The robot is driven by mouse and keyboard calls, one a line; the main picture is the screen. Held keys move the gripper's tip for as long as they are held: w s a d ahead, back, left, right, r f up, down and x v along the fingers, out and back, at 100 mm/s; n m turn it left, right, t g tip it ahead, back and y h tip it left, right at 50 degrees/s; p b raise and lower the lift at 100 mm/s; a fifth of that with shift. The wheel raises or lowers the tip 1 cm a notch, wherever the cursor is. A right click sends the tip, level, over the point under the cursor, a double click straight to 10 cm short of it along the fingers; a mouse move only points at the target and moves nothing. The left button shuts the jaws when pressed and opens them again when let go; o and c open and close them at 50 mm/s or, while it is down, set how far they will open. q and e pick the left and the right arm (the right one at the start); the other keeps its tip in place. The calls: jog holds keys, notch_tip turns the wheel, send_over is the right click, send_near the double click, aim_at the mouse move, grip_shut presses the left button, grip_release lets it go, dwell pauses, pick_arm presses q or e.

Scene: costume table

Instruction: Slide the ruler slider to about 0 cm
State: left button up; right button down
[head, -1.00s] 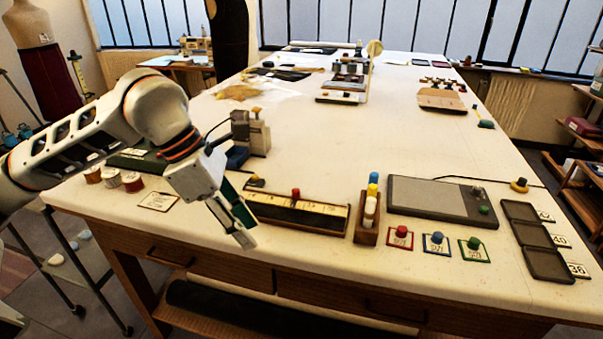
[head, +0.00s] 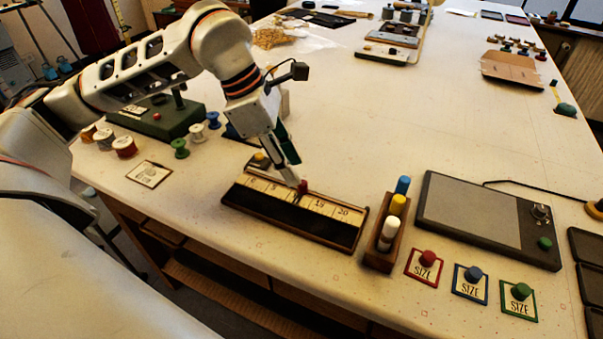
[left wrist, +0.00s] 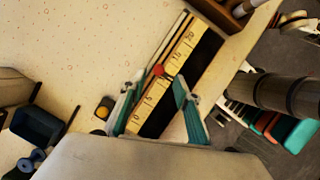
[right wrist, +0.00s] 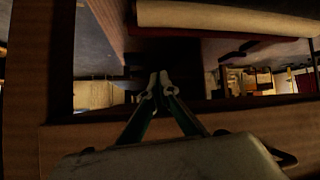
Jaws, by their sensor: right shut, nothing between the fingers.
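The ruler (head: 320,205) is a dark-framed board with a pale numbered scale, lying near the table's front edge. Its slider has a red knob (head: 303,187) at about 10, between the 5 and 15 marks. The knob also shows in the left wrist view (left wrist: 158,70). My left gripper (head: 294,174) points down at the ruler beside the knob. In the left wrist view its two fingers (left wrist: 158,84) are spread apart, with the knob near the gap between their tips and nothing clearly gripped. My right gripper (right wrist: 159,80) is shut and empty, facing dark wooden furniture.
A wooden holder (head: 382,247) with coloured pegs stands just right of the ruler. A yellow-topped button (head: 259,160) sits behind its left end. Thread spools (head: 180,148) and a label card (head: 150,174) lie to the left.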

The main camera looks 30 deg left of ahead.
pick_arm(q)
jog(key=x, duration=0.3)
jog(key=shift+w+d+f, duration=0.1)
jog(key=shift+w+f, duration=0.05)
jog(key=shift+f, duration=0.15)
jog(key=shift+w+d+f, duration=0.1)
jog(key=shift+d+f, duration=0.05)
jog(key=shift+f, duration=0.2)
pick_arm(e)
jog(key=shift+w+r, duration=0.3)
jog(key=shift+w, duration=0.1)
